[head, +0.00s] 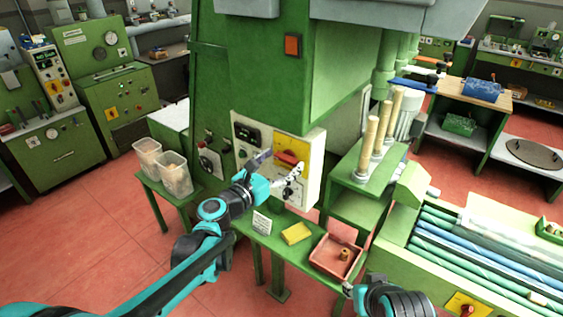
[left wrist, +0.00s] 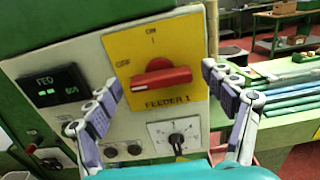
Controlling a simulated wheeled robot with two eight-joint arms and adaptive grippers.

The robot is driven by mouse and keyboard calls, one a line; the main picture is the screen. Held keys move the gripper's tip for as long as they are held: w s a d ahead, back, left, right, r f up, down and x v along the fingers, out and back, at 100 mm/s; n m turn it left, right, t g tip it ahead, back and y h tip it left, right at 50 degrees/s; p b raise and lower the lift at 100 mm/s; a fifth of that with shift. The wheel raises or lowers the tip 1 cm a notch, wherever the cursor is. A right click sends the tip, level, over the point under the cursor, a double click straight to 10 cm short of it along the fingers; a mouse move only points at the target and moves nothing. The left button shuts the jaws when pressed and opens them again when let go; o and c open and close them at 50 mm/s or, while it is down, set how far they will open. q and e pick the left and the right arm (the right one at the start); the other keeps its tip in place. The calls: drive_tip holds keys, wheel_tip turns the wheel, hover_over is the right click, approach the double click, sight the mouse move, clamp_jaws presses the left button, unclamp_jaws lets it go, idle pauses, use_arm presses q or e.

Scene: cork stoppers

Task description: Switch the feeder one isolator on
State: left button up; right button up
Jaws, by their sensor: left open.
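The feeder one isolator is a red rotary handle (left wrist: 161,78) on a yellow plate (left wrist: 190,45) marked FEEDER 1. The handle lies level, with OFF lettered at the plate's left and ON at its top. In the head view the red handle (head: 291,158) shows on the white panel of the green machine. My left gripper (left wrist: 163,84) is open, its fingers either side of the handle and apart from it; in the head view it (head: 279,168) is in front of the panel. My right gripper (head: 349,290) is only partly in view at the bottom edge; its jaws are unclear.
A display (left wrist: 52,84) and a black selector knob (left wrist: 177,140) share the panel. Below stand a card (head: 262,222), a yellow block (head: 296,233) and a red tray (head: 322,258) on a green bench. Clear bins (head: 174,175) stand left; wooden rods (head: 369,140) stand right.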

use_arm(q)
drive_tip(key=shift+c, duration=0.3)
drive_tip(key=c, duration=1.1)
drive_tip(key=m, duration=0.4)
drive_tip(key=shift+s+m, duration=0.1)
drive_tip(key=shift+m, duration=0.3)
drive_tip(key=m, duration=0.4)
drive_tip(key=shift+m, duration=0.3)
drive_tip(key=m, duration=0.4)
drive_tip(key=shift+d+f+m, duration=0.1)
drive_tip(key=shift+m, duration=2.1)
drive_tip(key=shift+f, duration=0.1)
